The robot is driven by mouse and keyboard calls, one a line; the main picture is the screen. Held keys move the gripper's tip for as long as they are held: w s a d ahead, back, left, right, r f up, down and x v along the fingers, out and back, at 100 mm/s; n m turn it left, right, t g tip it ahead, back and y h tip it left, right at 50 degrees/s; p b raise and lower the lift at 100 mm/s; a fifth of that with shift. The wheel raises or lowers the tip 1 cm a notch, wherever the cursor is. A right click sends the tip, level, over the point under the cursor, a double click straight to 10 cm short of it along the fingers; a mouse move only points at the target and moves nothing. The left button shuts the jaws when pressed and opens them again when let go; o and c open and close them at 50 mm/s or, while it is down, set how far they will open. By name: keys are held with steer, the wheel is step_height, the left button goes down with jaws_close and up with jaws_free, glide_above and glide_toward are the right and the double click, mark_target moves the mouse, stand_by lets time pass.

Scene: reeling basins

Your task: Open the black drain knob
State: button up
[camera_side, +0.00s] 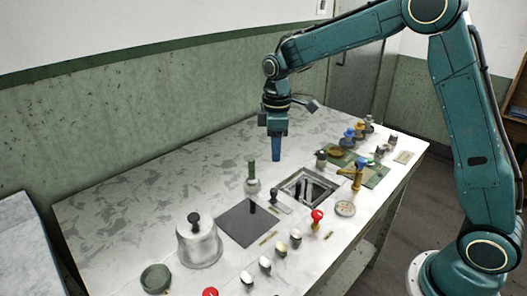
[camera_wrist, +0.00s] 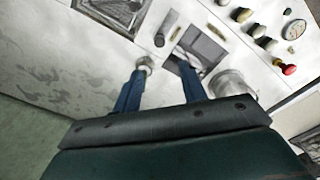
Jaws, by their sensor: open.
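A small black knob (camera_side: 273,194) stands on a grey plate between the framed basin (camera_side: 285,189) and a dark square panel (camera_side: 236,224). It also shows in the wrist view (camera_wrist: 159,40), beyond my fingertips. Another black knob (camera_side: 194,217) tops a pale round pot, and a short black peg (camera_side: 252,207) stands by the dark panel. No label shows which is the drain knob. My gripper (camera_side: 277,158) hangs above the counter, behind the basin and apart from everything. Its two blue fingers (camera_wrist: 160,72) are spread and empty in the wrist view.
A green-handled fitting (camera_side: 252,172) stands close to the black knob. The counter's rear left (camera_side: 140,195) is clear.

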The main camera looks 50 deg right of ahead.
mark_target(274, 190)
steer(key=shift+w+f, duration=0.1)
steer(key=shift+f, duration=0.15)
step_height(274, 190, down, 14)
steer(key=shift+r, duration=0.2)
stand_by(0.6)
jaws_close()
